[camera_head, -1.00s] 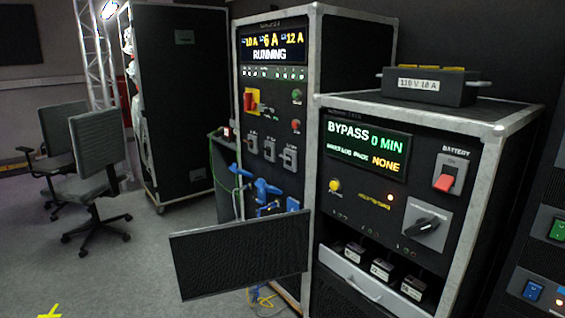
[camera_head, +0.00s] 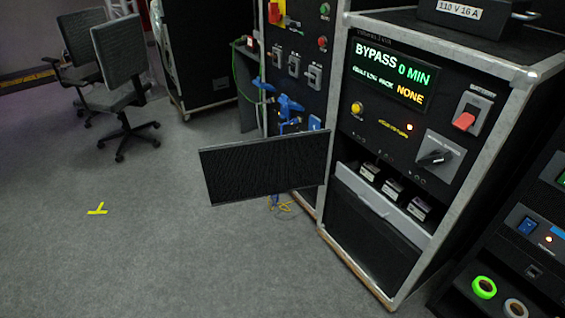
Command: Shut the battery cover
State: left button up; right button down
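The battery cover (camera_head: 264,166) is a flat dark panel with a thin light rim. It stands swung out to the left from the front of the UPS cabinet (camera_head: 333,205), its right edge near the cabinet's left front post. Behind the opening, several small battery connectors (camera_head: 393,187) show in a row above a light grey ledge (camera_head: 372,196). The cabinet's screen (camera_head: 391,74) reads BYPASS 0 MIN and NONE. Neither of my grippers is in view.
A rack with breakers (camera_head: 294,66) and blue connectors (camera_head: 288,106) stands behind the cover. Another rack with tape rolls (camera_head: 484,287) is at the lower right. Two office chairs (camera_head: 121,80) stand at the upper left. The grey floor (camera_head: 190,250) in front is clear.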

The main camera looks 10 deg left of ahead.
aim_at(250, 170)
jog(key=i+j+z, duration=0.1)
jog(key=z, duration=0.3)
jog(key=j+z, duration=0.25)
jog(key=z, duration=0.2)
jog(key=i+j+z, duration=0.1)
jog(key=z, duration=0.3)
jog(key=j+z, duration=0.55)
jog(key=j, duration=0.25)
jog(key=k+j+z, duration=0.1)
jog(key=j, duration=0.3)
jog(key=j+z, duration=0.15)
jog(key=j, duration=0.3)
jog(key=k+j+z, duration=0.15)
jog(key=j, duration=0.2)
jog(key=k+j+z, duration=0.15)
jog(key=j, duration=0.25)
jog(key=j+z, duration=0.1)
jog(key=j, duration=0.3)
jog(key=k+j+z, duration=0.15)
jog(key=j, duration=0.2)
jog(key=k, duration=0.05)
